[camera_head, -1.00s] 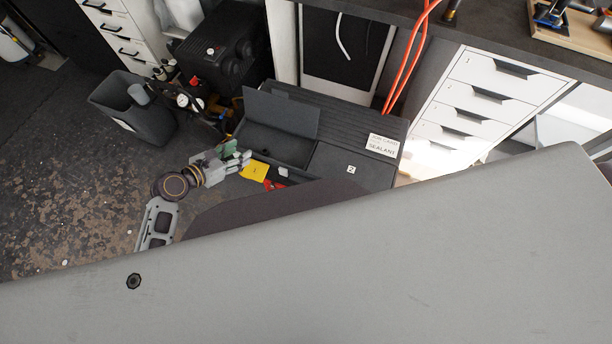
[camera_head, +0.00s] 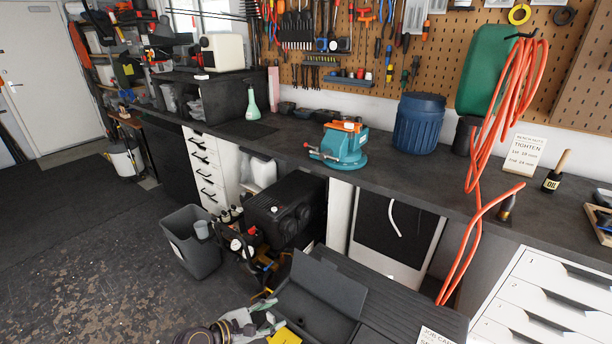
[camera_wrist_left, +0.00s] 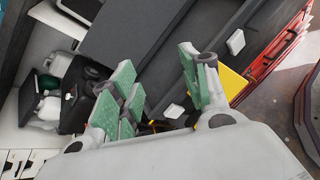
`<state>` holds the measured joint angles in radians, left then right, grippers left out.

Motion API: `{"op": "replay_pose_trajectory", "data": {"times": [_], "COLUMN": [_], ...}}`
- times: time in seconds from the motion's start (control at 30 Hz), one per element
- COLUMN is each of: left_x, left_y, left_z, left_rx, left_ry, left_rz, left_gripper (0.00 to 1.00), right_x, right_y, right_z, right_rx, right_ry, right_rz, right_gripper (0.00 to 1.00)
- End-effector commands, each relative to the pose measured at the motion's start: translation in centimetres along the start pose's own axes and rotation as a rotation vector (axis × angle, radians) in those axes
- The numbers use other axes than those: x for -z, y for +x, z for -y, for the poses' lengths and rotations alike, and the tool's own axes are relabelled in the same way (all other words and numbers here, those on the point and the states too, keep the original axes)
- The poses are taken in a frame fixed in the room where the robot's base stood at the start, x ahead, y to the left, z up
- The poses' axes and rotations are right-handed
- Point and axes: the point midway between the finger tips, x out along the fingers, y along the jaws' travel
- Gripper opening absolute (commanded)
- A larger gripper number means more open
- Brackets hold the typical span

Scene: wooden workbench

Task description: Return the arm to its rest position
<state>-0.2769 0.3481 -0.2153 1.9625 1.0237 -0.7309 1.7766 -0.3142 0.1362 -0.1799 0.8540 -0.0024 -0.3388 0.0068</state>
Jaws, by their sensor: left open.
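My left gripper (camera_head: 258,322) is at the bottom edge of the head view, low in front of the workbench. It is beside a dark box with a raised lid (camera_head: 328,284), and its arm is mostly cut off by the frame. In the left wrist view the green-padded fingers of the left gripper (camera_wrist_left: 160,92) are spread apart, with nothing held between them. A yellow piece (camera_wrist_left: 231,84) lies close to the right-hand finger in that view; I cannot tell if they touch. My right gripper is not in view.
A grey bin (camera_head: 190,246) stands on the floor left of the gripper, with a black machine (camera_head: 285,208) behind. The workbench (camera_head: 262,137) carries a teal vise (camera_head: 344,147) and a blue barrel (camera_head: 418,124). Orange hoses (camera_head: 478,190) hang over its front. The floor at left is open.

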Motion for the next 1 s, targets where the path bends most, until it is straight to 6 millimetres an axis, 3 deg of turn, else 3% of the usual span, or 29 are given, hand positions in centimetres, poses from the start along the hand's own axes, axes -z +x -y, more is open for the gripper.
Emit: {"op": "replay_pose_trajectory", "data": {"times": [0.23, 0.47, 0.77, 1.0], "left_x": [0.6, 3.4, 9.7, 16.6], "left_y": [0.0, 0.3, 0.6, 0.4], "left_z": [-1.2, -1.8, -1.6, -0.3], "left_rx": [-0.052, -0.076, -0.043, 0.053], "left_ry": [0.298, 0.579, 0.947, 1.244], "left_rz": [-0.031, -0.108, -0.257, -0.39], "left_gripper": [0.46, 0.46, 0.46, 0.46], "right_x": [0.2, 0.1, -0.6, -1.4], "right_y": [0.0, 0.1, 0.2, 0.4], "right_z": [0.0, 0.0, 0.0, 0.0], "right_rx": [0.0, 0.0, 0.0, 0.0], "right_ry": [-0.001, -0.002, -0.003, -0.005], "right_rz": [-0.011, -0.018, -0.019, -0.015], "right_gripper": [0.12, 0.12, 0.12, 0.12]}}
